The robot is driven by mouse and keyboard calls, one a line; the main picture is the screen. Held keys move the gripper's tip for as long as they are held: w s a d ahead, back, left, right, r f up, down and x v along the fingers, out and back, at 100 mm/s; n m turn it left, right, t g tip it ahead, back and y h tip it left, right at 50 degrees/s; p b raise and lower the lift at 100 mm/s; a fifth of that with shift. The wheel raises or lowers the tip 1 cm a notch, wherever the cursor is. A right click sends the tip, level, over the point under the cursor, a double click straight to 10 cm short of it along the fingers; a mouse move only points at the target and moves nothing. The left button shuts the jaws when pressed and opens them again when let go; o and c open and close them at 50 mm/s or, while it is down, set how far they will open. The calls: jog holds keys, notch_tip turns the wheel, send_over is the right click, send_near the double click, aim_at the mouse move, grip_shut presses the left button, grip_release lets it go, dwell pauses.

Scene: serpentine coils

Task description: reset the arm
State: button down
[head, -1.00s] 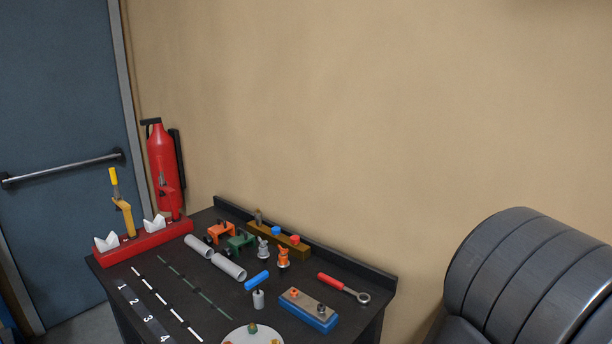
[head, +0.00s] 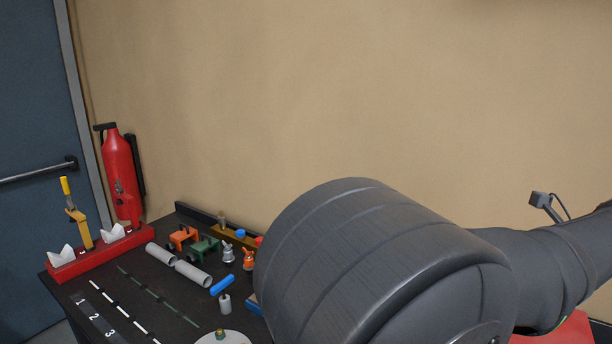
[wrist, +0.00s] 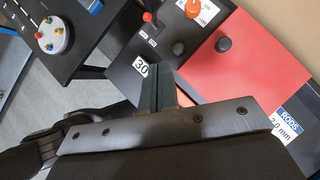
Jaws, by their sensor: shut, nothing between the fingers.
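My gripper (wrist: 157,90) shows in the wrist view with its fingers together and nothing between them. It is over a black and red panel (wrist: 245,60) with a "30" label, beside the dark table. In the head view my arm fills the lower right and the gripper itself cannot be seen.
The black table (head: 75,291) holds grey tubes (head: 193,273), orange (head: 184,236) and green (head: 204,248) clamps, a blue cylinder (head: 222,285) and a round white plate (head: 222,337). A red rack (head: 98,254) stands at its left. My arm hides the table's right side.

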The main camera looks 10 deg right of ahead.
jog(key=shift+x, duration=2.2)
jog(key=c, duration=0.9)
grip_release()
jog(key=o, duration=0.3)
jog(key=shift+w+n, duration=0.15)
jog(key=shift+n, duration=0.15)
jog(key=o, duration=0.4)
jog(key=shift+w+a+n+g, duration=0.15)
jog(key=shift+w+n+g, duration=0.2)
jog(key=shift+n, duration=0.25)
jog(key=shift+o, duration=1)
jog(key=w+n+g, duration=0.1)
jog(key=n, duration=0.2)
jog(key=w+n+g+h, duration=0.1)
jog(key=w+n, duration=0.1)
jog(key=n, duration=0.2)
jog(key=w+a+n+g+h, duration=0.1)
jog(key=w+n, duration=0.1)
jog(key=n, duration=0.2)
jog(key=shift+w+r, duration=0.15)
jog(key=shift+r, duration=0.05)
jog(key=w+r+n+g+h, duration=0.2)
jog(key=w+r+n+h, duration=0.3)
jog(key=n, duration=0.7)
notch_tip(320, 180, down, 10)
jog(key=w+d+y, duration=0.1)
jog(key=w+d, duration=0.1)
jog(key=d, duration=0.1)
jog(key=shift+w, duration=0.15)
